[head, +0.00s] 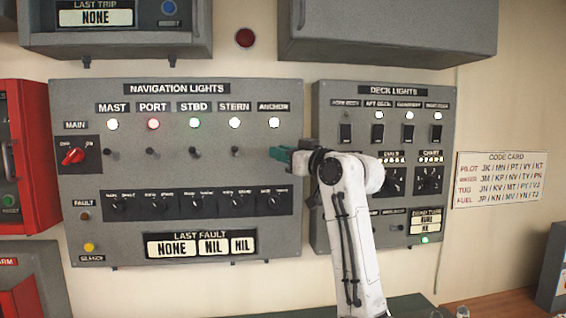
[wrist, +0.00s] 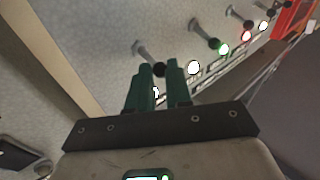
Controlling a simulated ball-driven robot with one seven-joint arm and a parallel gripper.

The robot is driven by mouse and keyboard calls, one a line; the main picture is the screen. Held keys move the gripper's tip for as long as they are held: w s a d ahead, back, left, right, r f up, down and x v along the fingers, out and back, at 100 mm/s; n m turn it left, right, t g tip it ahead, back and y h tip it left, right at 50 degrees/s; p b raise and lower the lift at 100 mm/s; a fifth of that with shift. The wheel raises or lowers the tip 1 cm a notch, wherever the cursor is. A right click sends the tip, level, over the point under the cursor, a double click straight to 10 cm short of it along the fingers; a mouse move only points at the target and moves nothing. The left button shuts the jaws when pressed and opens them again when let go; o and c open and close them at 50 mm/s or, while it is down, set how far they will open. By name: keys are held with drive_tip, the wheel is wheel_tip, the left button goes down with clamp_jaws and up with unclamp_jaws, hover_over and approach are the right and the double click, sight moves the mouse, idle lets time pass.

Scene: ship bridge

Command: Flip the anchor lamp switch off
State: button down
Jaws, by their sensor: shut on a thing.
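The anchor lamp switch is a small toggle lever under the ANCHOR label on the grey navigation lights panel (head: 70,215). In the head view my gripper (head: 276,150) covers it. In the wrist view the anchor switch (wrist: 146,52) is a grey lever with a black ball tip, and the tip is between the green fingertips of my gripper (wrist: 160,70). My gripper is shut on it. The anchor lamp (head: 273,122) above it is lit white.
The stern (head: 234,123), starboard (head: 194,122), port (head: 153,123) and mast (head: 113,124) lamps are lit, with their toggles below. The stern toggle (wrist: 200,29) is close beside my gripper. The deck lights panel (head: 325,220) is to the right, partly behind my arm.

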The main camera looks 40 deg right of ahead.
wheel_tip(320, 180, down, 4)
drive_tip(key=n+t+y+b, duration=0.1)
drive_tip(key=n+t+b, duration=0.1)
drive_tip(key=b, duration=0.5)
drive_tip(key=n+t+y+b, duration=0.1)
drive_tip(key=n+t+b, duration=0.1)
drive_tip(key=b, duration=0.5)
drive_tip(key=shift+w+d+r+n+y+b, duration=0.15)
drive_tip(key=shift+n+y+b, duration=0.2)
drive_tip(key=shift+n, duration=0.25)
drive_tip(key=shift+n+t+y+b, duration=0.25)
drive_tip(key=shift+n+t+b, duration=0.05)
drive_tip(key=shift+b, duration=0.2)
drive_tip(key=c, duration=1.1)
unclamp_jaws()
drive_tip(key=shift+w, duration=0.1)
drive_tip(key=shift+o, duration=0.2)
